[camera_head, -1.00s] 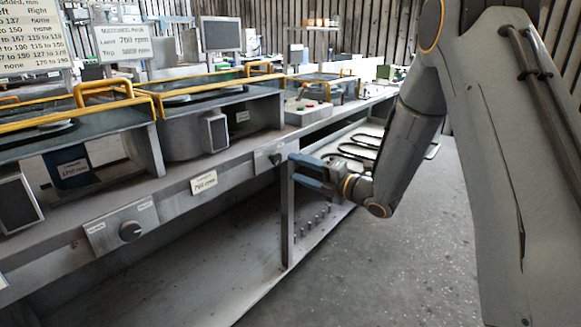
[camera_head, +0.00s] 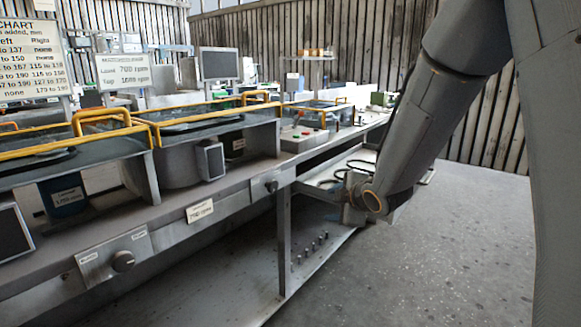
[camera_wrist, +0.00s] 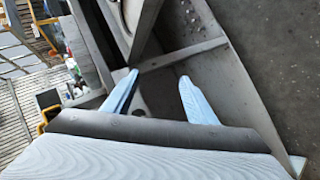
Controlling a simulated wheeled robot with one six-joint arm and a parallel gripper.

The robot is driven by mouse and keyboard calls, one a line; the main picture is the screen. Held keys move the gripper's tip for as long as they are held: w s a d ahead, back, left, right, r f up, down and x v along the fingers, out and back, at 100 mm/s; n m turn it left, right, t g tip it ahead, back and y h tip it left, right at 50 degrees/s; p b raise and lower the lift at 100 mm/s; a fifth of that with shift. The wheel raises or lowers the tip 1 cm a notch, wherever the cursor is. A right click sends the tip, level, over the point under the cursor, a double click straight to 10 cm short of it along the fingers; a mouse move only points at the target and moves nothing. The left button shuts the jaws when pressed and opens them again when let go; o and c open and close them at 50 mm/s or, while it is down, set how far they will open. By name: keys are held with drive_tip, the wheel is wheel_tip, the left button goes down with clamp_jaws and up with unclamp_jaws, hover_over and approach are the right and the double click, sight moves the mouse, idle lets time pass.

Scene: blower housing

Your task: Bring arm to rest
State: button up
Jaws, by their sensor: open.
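My arm hangs down at the right of the head view, and its wrist is low beside the front edge of the long grey bench (camera_head: 235,190). My gripper (camera_wrist: 158,80) shows in the wrist view as two blue fingers spread apart. Nothing is between them, and grey bench framing lies beyond. In the head view the fingers are mostly hidden, so I cannot tell there whether they touch the bench frame.
Yellow-railed covers (camera_head: 200,110) stand on the bench. A control knob (camera_head: 123,261) is on its front. A lower shelf (camera_head: 310,262) carries several small pegs near a bench leg (camera_head: 284,240). Open concrete floor (camera_head: 440,250) lies to the right.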

drive_tip(key=s+d+m+g+h, duration=0.2)
drive_tip(key=s+m+g, duration=0.5)
drive_tip(key=s, duration=1.1)
drive_tip(key=s+d+m+g+h, duration=0.1)
drive_tip(key=s+m+g, duration=0.3)
drive_tip(key=s+m, duration=1)
drive_tip(key=s+d+r+n+p, duration=0.35)
drive_tip(key=s+r+p, duration=0.2)
drive_tip(key=p, duration=0.65)
drive_tip(key=w+a+f+n+t+y+b, duration=0.15)
drive_tip(key=w+t, duration=0.25)
drive_tip(key=w, duration=1.2)
drive_tip(key=w+d+f+n+t+h+b, duration=0.1)
drive_tip(key=w+f+t+b, duration=0.3)
drive_tip(key=w, duration=1.2)
drive_tip(key=n+t+y+b, duration=0.25)
drive_tip(key=n+y, duration=0.25)
drive_tip(key=y, duration=0.8)
approach(274, 187)
drive_tip(key=a+p, duration=0.1)
drive_tip(key=shift+t, duration=0.35)
drive_tip(key=x, duration=0.7)
drive_tip(key=shift+w+d+f, duration=0.15)
drive_tip(key=shift+w+f, duration=0.05)
drive_tip(key=shift+f, duration=0.1)
